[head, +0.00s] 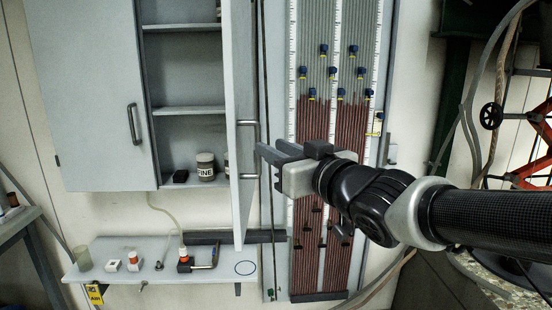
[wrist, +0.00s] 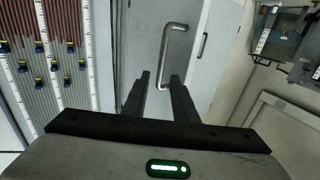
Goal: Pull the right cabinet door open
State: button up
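The right cabinet door (head: 239,110) stands swung out, seen nearly edge-on in the head view, with the shelves behind it exposed. Its grey bar handle (head: 250,150) is on the door's outer face. In the wrist view the door (wrist: 142,40) and the handle (wrist: 178,28) are ahead of my gripper. My gripper (head: 262,158) is at the lower part of the handle, from the right. In the wrist view my gripper (wrist: 160,76) has its fingers apart, with the handle's lower end (wrist: 163,86) seen between them. Contact cannot be told.
The left cabinet door (head: 88,90) looks shut. A jar marked FINE (head: 206,168) stands on the cabinet's bottom shelf. A narrow ledge (head: 125,255) with small items runs below. The tube panel (head: 312,130) is behind my gripper, right of the door.

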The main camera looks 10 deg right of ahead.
jog(key=v, duration=1)
jog(key=shift+s+d, duration=0.1)
jog(key=shift+d, duration=0.05)
